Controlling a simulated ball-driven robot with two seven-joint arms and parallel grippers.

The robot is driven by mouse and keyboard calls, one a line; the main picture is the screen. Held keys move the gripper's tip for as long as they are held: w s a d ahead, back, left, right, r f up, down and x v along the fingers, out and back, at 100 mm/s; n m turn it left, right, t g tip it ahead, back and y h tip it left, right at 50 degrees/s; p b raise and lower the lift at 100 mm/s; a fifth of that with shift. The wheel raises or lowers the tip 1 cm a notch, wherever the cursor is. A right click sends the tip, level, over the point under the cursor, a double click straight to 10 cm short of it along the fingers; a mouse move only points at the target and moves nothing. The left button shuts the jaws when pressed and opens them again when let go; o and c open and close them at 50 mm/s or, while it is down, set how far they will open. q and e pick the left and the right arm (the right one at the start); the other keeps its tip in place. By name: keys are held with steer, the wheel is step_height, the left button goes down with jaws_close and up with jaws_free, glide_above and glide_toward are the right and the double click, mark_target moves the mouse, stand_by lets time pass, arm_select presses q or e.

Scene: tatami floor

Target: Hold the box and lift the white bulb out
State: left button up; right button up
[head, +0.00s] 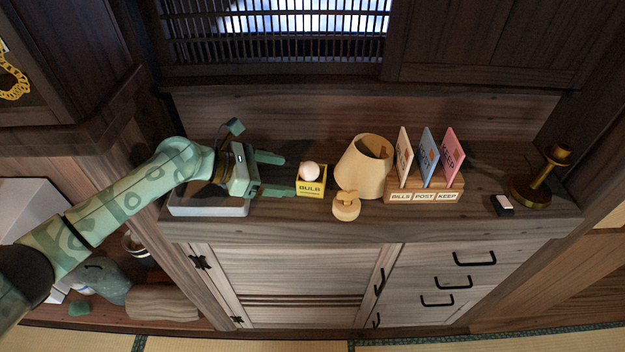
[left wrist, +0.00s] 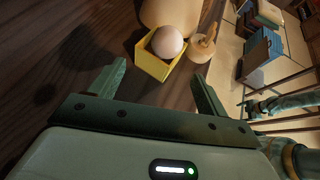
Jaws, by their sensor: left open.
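A small yellow box (head: 311,187) labelled BULB stands on the wooden cabinet top. A round white bulb (head: 309,170) sits in it with its top above the rim. In the left wrist view the bulb (left wrist: 167,42) rests in the open yellow box (left wrist: 151,64), ahead of the fingers. My left gripper (head: 275,174) is open and empty, just left of the box, fingers pointing towards it and not touching it. It also shows in the left wrist view (left wrist: 157,82). My right gripper is not in the head view.
A beige lampshade (head: 362,168) and a small round wooden piece (head: 346,207) stand close right of the box. A letter rack (head: 424,196) with several cards, a dark switch block (head: 502,205) and a brass stand (head: 533,190) are further right. A pale flat case (head: 207,207) lies under my left wrist.

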mark_target(300, 175)
arm_select(q)
steer(key=b+x, duration=0.2)
steer(key=x, duration=0.1)
steer(key=shift+d+f, duration=0.15)
steer(key=shift+f, duration=0.25)
steer(key=shift+r+x, duration=0.2)
steer(key=shift+x, duration=1.85)
steer(key=shift+w+r, duration=0.1)
